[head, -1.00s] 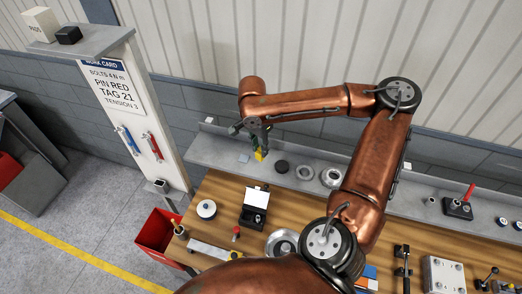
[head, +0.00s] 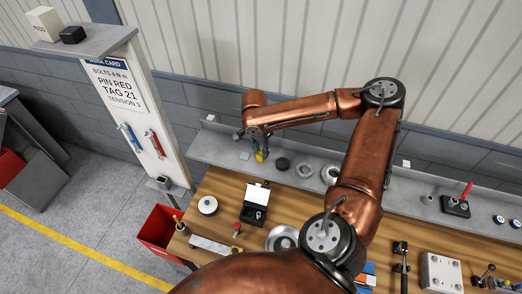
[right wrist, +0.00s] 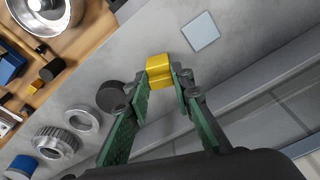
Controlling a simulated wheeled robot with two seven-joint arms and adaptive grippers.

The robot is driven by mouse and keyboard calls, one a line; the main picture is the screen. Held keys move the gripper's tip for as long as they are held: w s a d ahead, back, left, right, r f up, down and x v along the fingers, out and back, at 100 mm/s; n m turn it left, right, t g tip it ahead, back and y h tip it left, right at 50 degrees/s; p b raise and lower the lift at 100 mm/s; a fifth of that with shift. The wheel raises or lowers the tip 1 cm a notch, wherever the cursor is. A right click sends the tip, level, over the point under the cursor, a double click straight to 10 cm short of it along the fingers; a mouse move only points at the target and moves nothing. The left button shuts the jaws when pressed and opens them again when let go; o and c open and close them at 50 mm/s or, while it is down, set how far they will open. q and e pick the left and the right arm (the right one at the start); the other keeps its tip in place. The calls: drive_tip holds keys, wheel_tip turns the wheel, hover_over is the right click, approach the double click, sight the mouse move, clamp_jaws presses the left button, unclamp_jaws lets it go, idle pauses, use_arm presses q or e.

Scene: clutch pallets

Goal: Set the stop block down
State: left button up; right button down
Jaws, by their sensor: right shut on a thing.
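The stop block, a small yellow block (head: 259,157), is in the jaws of my right gripper (head: 257,149) over the left part of the grey shelf (head: 215,150). In the right wrist view the yellow block (right wrist: 159,66) sits between the green-padded fingertips of the right gripper (right wrist: 160,80), which are shut on it. The block is low, at or just above the shelf; I cannot tell whether it touches. A pale square (right wrist: 200,31) lies on the shelf beside it, apart from the block. My left gripper is not in view.
A dark disc (right wrist: 111,96) and metal rings (right wrist: 83,121) lie on the shelf beside the gripper. The wooden bench in front holds an open black box (head: 255,212), a white roll (head: 208,205) and a steel dish (head: 282,238). A red bin (head: 158,230) stands left.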

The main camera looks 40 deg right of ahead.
drive_tip(key=c, duration=1.7)
unclamp_jaws()
drive_tip(key=shift+f, duration=0.1)
drive_tip(key=r, duration=0.4)
drive_tip(key=a+r+b, duration=0.1)
drive_tip(key=r, duration=0.7)
drive_tip(key=shift+a+r+b, duration=0.15)
drive_tip(key=shift+a+b, duration=0.05)
drive_tip(key=shift+b, duration=0.2)
